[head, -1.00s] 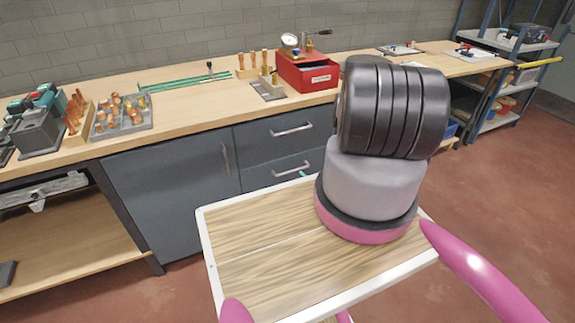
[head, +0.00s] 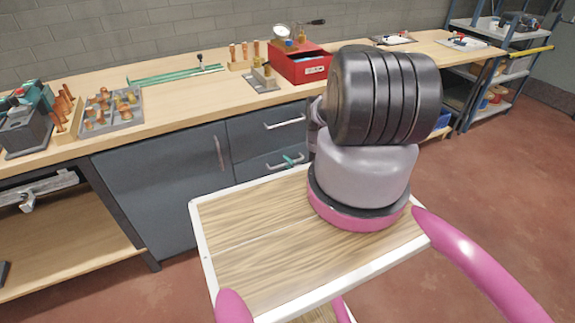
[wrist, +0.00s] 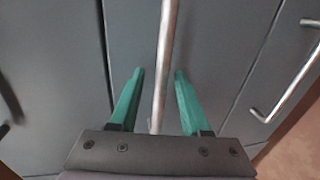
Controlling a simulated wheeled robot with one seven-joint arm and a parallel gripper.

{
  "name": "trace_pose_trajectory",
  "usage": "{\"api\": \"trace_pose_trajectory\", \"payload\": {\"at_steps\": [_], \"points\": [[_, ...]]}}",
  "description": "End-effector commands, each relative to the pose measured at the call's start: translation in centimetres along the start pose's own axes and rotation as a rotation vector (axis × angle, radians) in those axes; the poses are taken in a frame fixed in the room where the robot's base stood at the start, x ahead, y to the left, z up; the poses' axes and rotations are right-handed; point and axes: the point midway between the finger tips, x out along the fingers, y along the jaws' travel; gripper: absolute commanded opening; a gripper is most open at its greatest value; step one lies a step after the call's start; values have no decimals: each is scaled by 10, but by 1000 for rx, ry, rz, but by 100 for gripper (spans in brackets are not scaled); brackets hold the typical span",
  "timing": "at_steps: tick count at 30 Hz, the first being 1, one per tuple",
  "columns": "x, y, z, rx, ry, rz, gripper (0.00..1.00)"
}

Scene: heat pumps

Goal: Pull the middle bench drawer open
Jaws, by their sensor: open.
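The middle bench drawer (head: 250,171) is a dark grey front with a metal bar handle (head: 272,167), below the top drawer. It looks shut. My gripper (head: 290,160) is mostly hidden behind my own arm in the head view; only a green finger shows at this handle. In the wrist view my gripper (wrist: 158,75) is open, with its two green fingers on either side of the bar handle (wrist: 166,55). The bar runs between them with a gap on each side. I cannot tell whether the fingertips reach past the bar.
The top drawer (head: 245,133) has its own handle (head: 285,123). A cupboard door (head: 160,185) is to the left. The wrist view shows another handle (wrist: 290,85) at right. A red box (head: 300,65) stands on the wooden benchtop (head: 165,105). Red floor (head: 490,190) is clear at right.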

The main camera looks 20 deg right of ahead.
Motion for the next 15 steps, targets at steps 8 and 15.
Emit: {"api": "trace_pose_trajectory", "payload": {"at_steps": [8, 15], "points": [[0, 0, 0, 0, 0, 0, 24], [0, 0, 0, 0, 0, 1, 0]]}}
